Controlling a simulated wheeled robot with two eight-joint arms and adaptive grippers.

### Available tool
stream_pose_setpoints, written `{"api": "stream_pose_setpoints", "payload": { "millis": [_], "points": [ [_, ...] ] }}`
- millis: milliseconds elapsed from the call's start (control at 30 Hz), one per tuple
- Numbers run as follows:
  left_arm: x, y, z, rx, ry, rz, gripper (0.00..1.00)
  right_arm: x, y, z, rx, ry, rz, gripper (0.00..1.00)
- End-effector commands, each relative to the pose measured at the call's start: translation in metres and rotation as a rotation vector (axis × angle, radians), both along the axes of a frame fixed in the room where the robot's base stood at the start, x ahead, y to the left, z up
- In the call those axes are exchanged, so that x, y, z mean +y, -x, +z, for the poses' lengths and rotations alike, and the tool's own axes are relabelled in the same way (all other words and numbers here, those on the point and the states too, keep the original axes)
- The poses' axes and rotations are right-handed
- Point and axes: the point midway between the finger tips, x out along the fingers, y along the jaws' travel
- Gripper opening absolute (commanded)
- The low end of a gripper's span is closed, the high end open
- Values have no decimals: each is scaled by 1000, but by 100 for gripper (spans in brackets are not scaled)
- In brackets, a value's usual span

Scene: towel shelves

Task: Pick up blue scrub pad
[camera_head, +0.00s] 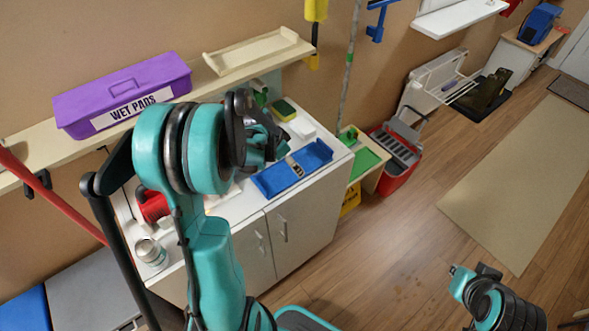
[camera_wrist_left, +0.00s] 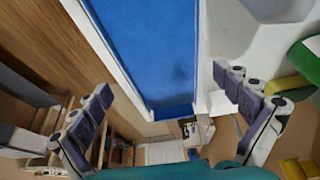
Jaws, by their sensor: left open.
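I cannot single out a blue scrub pad for certain. A blue tray (camera_head: 278,181) lies on the white cabinet top, with a small pale item (camera_head: 295,167) in it. My left gripper (camera_head: 268,142) is above the cabinet beside this tray, partly hidden behind its own wrist. In the left wrist view its fingers (camera_wrist_left: 160,115) are wide apart with nothing held. A broad blue surface (camera_wrist_left: 145,50) with a pale edge shows beyond them; I cannot tell what it is. My right gripper (camera_head: 464,281) is at the lower right, away from the cabinet, its jaws unclear.
A green-and-yellow sponge (camera_head: 284,109) lies at the back of the cabinet. A purple "WET PADS" box (camera_head: 122,90) and a cream tray (camera_head: 258,51) sit on the shelf. A can (camera_head: 151,253) stands near the front left. A red bucket (camera_head: 397,160) is on the floor.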

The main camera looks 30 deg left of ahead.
Motion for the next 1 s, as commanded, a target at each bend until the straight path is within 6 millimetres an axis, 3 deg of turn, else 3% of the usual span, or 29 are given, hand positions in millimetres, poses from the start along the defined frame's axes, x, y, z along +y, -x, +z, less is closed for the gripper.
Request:
{"api": "stream_pose_setpoints", "payload": {
  "millis": [33, 167, 400, 533, 567, 1000],
  "points": [
    [0, -2, -13, 0, 0, -1, 100, 0, 0, -8, 0, 0, 0, 0],
    [-3, -9, -28, 0, 0, -1, 100, 0, 0, -14, 0, 0, 0, 0],
    [-3, -10, -29, 0, 0, 0, 100, 0, 0, -13, 0, 0, 0, 0],
    [-3, -10, -29, 0, 0, 0, 66, 0, 0, -13, 0, 0, 0, 0],
    [-3, -10, -29, 0, 0, 0, 64, 0, 0, -13, 0, 0, 0, 0],
    [-3, -10, -24, 0, -1, 0, 64, 0, 0, -10, 0, 0, 0, 0]
  ]
}}
